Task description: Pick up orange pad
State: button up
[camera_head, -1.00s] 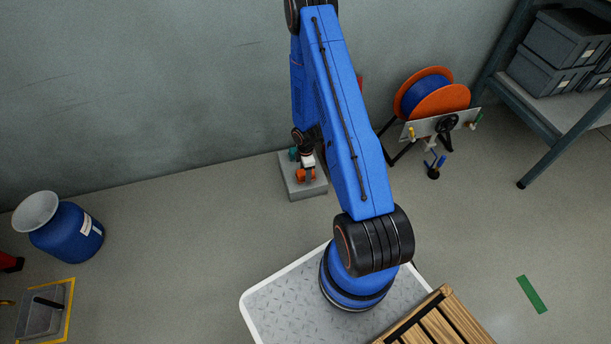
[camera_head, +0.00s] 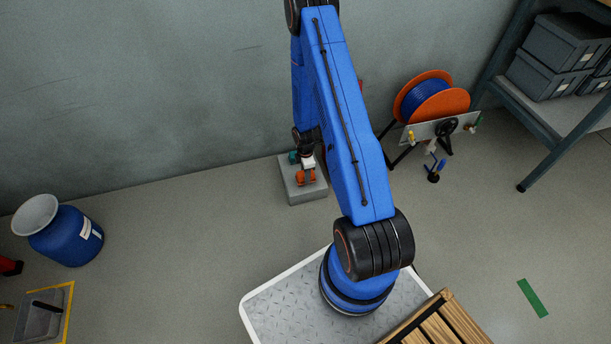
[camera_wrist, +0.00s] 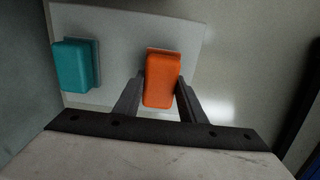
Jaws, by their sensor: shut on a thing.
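The orange pad (camera_wrist: 161,82) is a small rounded block between the two fingers of my gripper (camera_wrist: 160,95) in the wrist view. My gripper is shut on it. In the head view the orange pad (camera_head: 306,176) shows at the end of my arm, just over the grey block (camera_head: 305,196) by the wall. My gripper (camera_head: 308,170) is small there and partly hidden. A teal pad (camera_wrist: 75,66) stands to the left of the orange pad on the light grey top (camera_wrist: 120,38). I cannot tell whether the orange pad touches that top.
A cable reel (camera_head: 432,96) on a stand with a valve panel (camera_head: 440,128) is right of my arm. A shelf (camera_head: 570,112) with grey bins stands at the far right. A blue drum (camera_head: 68,238) is at the left. The floor between drum and block is clear.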

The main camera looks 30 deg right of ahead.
jog(key=shift+r, duration=4.3)
